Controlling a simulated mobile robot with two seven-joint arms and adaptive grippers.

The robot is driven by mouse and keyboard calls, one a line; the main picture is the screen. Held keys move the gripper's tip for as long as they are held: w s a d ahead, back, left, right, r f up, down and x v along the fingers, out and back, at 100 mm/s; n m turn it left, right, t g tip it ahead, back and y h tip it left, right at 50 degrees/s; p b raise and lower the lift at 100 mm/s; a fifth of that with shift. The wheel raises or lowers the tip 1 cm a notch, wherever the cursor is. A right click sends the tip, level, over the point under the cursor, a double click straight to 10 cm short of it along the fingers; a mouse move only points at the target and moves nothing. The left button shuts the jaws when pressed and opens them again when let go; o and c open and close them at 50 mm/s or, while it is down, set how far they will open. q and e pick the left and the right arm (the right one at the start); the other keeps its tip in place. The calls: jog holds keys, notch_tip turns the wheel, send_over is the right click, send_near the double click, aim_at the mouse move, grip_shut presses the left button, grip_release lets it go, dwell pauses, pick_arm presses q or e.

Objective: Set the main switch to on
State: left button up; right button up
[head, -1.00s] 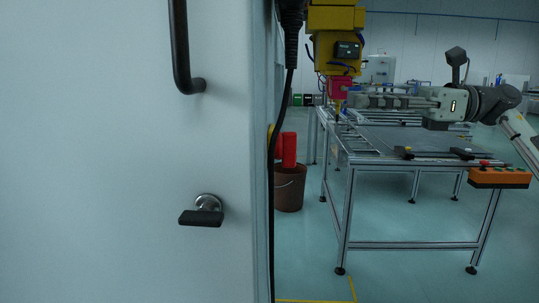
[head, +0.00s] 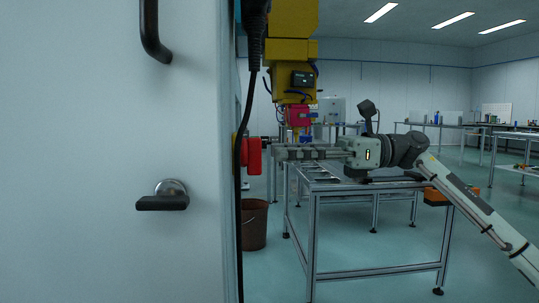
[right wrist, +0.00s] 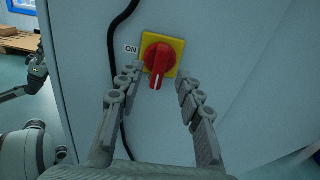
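The main switch is a red rotary knob (right wrist: 158,60) on a yellow square plate (right wrist: 175,46), mounted on a pale cabinet side. Its handle points straight down in the right wrist view. A white ON label (right wrist: 131,49) sits left of the plate. In the head view the red knob (head: 253,156) shows side-on at the cabinet edge. My right gripper (head: 275,152) is open and empty just right of it. In the right wrist view my right gripper (right wrist: 160,75) has its fingertips on either side of the handle, with gaps visible. My left gripper is not in view.
A black cable (head: 240,190) hangs along the cabinet edge, close to the knob. The cabinet front (head: 100,110) has a dark latch (head: 165,199). A framed work table (head: 330,188) and a brown bucket (head: 254,224) stand behind.

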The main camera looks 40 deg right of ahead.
aim_at(250, 157)
jog(key=x, duration=0.3)
jog(key=shift+w+a, duration=0.2)
grip_shut()
